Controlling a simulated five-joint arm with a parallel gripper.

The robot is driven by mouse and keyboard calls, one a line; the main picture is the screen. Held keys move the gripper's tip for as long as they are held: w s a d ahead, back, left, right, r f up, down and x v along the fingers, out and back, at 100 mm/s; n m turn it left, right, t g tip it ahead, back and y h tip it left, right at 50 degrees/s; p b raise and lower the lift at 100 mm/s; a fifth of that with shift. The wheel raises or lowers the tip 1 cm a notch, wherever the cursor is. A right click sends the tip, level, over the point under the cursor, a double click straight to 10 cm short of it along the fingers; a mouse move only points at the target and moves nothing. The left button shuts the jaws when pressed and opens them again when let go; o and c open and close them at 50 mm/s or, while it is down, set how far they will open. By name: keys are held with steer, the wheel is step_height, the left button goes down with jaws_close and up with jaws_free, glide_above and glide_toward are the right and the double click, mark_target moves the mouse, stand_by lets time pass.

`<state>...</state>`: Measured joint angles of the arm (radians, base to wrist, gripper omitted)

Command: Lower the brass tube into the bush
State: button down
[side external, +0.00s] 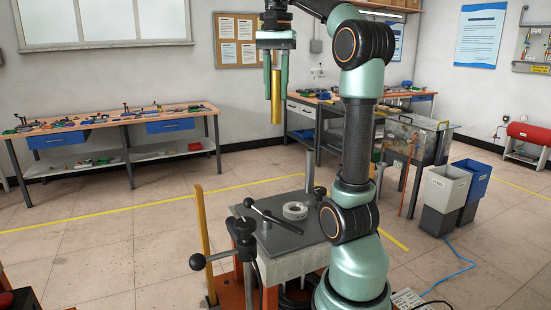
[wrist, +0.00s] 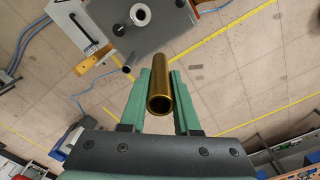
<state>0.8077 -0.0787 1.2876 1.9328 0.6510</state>
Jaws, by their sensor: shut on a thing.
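My gripper (side external: 275,80) is shut on the brass tube (side external: 276,96), which hangs upright between the green fingers, high above the work table. In the wrist view the tube (wrist: 160,98) points away from the camera between the fingers, its near open end facing me. The bush is a pale ring (side external: 295,210) lying on the grey plate of the machine, well below and to the right of the tube in the side view. In the wrist view the bush (wrist: 140,14) is at the top, with a dark hole in its middle, clear of the tube.
A grey upright post (side external: 309,172) stands behind the bush on the machine. Black-knobbed levers (side external: 222,258) stick out at the plate's left. Benches with tools line the wall (side external: 110,122). Grey and blue bins (side external: 446,188) stand at right. The air around the tube is clear.

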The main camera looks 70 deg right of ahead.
steer(key=s+a+f, duration=0.2)
steer(key=s+f, duration=0.1)
steer(key=f, duration=0.6)
steer(key=s+a+f, duration=0.3)
steer(key=f, duration=0.6)
steer(key=shift+s, duration=0.3)
steer(key=shift+f, duration=0.7)
stand_by(0.4)
steer(key=shift+f, duration=0.35)
steer(key=shift+f, duration=1.35)
steer(key=shift+f, duration=0.15)
steer(key=c, duration=0.6)
jaws_free()
steer(key=shift+o, duration=0.2)
